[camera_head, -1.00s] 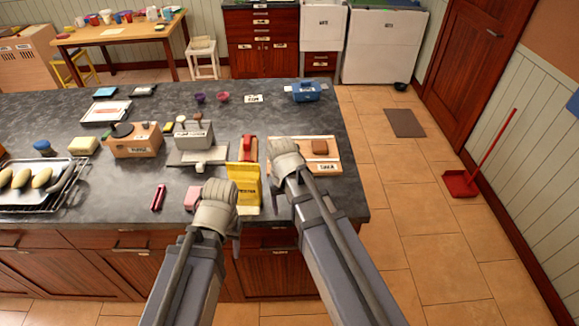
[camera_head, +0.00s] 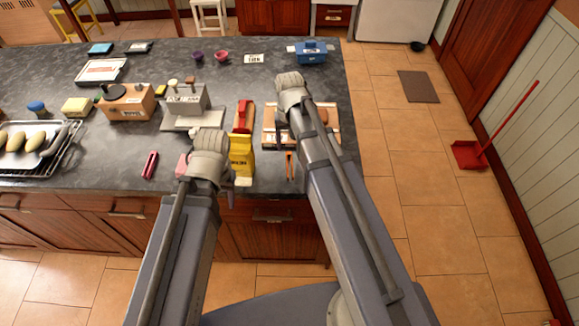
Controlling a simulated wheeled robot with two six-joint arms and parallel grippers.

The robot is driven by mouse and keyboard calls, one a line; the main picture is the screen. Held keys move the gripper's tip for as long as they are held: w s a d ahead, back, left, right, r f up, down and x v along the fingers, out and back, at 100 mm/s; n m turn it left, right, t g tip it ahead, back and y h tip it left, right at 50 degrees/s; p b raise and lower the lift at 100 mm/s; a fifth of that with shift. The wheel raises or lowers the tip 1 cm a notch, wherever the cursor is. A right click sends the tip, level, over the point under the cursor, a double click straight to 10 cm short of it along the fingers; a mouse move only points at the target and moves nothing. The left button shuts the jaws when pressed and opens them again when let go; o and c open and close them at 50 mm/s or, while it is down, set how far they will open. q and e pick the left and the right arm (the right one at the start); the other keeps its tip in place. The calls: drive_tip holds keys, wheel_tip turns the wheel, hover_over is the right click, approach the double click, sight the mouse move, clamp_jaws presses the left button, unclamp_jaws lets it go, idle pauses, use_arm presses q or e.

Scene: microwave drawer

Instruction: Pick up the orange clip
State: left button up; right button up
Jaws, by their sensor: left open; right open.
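A small, narrow orange object that looks like the clip (camera_head: 289,166) lies on the dark counter near its front edge, just in front of a wooden board. My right gripper (camera_head: 288,112) is over the board, behind the orange clip in the picture and apart from it. It is open and empty; my own arm hides part of it. My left gripper (camera_head: 208,165) is open and empty at the front of the counter, left of the yellow packet. My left wrist hides part of the pink block beside it.
A yellow packet (camera_head: 241,158) and a red-topped item (camera_head: 243,115) stand between my arms. The wooden board (camera_head: 270,132) is partly hidden by my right arm. A red clip-like item (camera_head: 150,165) lies left. A scale (camera_head: 190,105) and a tray rack (camera_head: 62,160) stand further left.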

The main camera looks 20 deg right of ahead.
sight(289, 160)
drive_tip(key=f+b, duration=0.5)
drive_tip(key=shift+s+a+f, duration=0.15)
drive_tip(key=shift+s, duration=0.05)
clamp_jaws()
idle(0.6)
